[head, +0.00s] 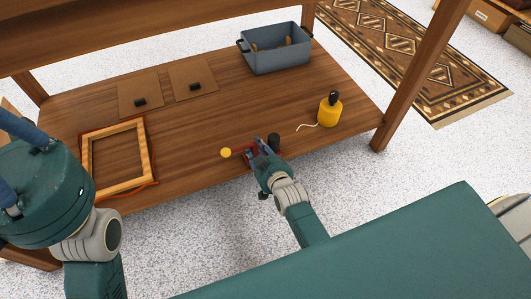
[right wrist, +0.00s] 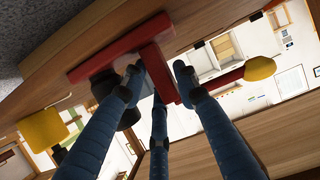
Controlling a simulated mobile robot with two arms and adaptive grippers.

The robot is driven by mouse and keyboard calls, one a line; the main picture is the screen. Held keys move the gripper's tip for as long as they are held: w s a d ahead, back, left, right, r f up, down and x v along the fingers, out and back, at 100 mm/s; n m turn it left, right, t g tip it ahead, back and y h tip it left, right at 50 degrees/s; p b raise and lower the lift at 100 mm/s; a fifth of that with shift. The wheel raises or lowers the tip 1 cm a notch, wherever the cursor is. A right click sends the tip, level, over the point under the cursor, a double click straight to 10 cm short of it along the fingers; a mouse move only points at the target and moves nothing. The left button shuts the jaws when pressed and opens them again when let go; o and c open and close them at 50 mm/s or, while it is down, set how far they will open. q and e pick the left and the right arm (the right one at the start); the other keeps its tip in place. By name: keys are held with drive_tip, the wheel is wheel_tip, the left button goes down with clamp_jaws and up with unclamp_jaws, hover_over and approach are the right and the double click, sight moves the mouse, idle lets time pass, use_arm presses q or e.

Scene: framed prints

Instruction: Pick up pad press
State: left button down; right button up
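The pad press, which I take to be the red tool with a yellow knob (head: 226,152), is at the front edge of the wooden table. In the right wrist view its red bar and stem (right wrist: 155,65) form a T, and its yellow knob (right wrist: 260,68) is at the right. My right gripper (head: 261,146) is at the tool, with blue fingers (right wrist: 158,85) spread on either side of the red stem. The fingers look open; contact is unclear. My left gripper (head: 12,160) is at the left edge, its fingertips out of frame.
A black cylinder (head: 274,139) stands close beside the right fingers. A yellow bottle (head: 329,109) with a cord is to the right. A wooden frame (head: 92,160), two brown boards (head: 190,72) and a grey bin (head: 272,62) are on the table (head: 190,125). The table's middle is clear.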

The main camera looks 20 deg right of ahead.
drive_tip(key=shift+w+f, duration=0.1)
drive_tip(key=shift+w, duration=0.2)
clamp_jaws()
drive_tip(key=shift+r, duration=0.2)
